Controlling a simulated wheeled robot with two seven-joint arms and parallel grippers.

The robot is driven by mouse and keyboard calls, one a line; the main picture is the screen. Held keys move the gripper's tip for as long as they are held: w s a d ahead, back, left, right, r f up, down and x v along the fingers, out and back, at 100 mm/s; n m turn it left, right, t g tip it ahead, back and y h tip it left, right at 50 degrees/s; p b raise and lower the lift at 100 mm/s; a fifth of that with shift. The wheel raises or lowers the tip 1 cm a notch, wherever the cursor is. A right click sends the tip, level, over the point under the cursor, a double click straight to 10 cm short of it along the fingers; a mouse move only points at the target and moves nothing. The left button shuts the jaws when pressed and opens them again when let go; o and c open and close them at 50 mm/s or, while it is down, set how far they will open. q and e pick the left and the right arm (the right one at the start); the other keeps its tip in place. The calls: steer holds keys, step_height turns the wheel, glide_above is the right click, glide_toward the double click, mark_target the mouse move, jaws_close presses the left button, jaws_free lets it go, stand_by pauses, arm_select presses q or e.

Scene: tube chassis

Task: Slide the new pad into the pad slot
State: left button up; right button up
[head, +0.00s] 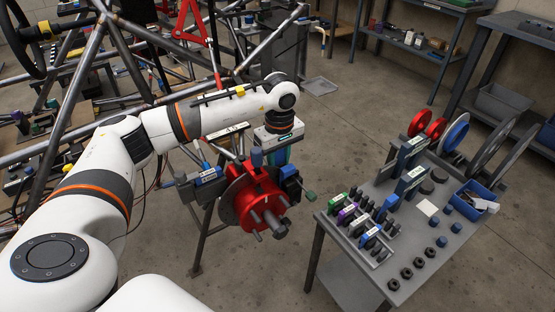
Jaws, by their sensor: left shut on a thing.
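My left gripper (270,156) reaches down just above and behind a red hub (258,203) with studs, on a wheel assembly at the tube chassis. It is shut on a small dark blue piece, which I take for the new pad (257,157); it is small and partly hidden. My right gripper is not in view.
A grey table (330,232) at right holds labelled trays of coloured parts (366,222), dark nuts (407,272), upright grey blocks (411,160) and a blue bin (474,199). Chassis tubes (130,55) rise behind my left arm. Floor is clear between hub and table.

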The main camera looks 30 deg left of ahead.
arm_select(q)
steer(key=shift+a+f, duration=0.1)
steer(key=shift+a, duration=0.1)
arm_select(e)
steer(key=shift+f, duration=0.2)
arm_select(q)
steer(key=o, duration=1.1)
steer(key=shift+d, duration=0.1)
steer(key=shift+d, duration=0.1)
steer(key=shift+d+r+p, duration=0.15)
steer(key=shift+r+p, duration=0.4)
steer(key=shift+r, duration=0.05)
step_height(320, 180, up, 6)
steer(key=p, duration=0.4)
steer(key=shift+r, duration=0.25)
steer(key=shift+a+r+p, duration=0.25)
steer(key=shift+r+p, duration=0.1)
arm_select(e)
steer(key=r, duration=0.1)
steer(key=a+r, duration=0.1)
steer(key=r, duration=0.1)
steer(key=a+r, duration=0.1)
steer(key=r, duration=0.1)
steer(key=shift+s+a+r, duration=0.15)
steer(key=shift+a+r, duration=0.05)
arm_select(q)
steer(key=shift+w, duration=0.1)
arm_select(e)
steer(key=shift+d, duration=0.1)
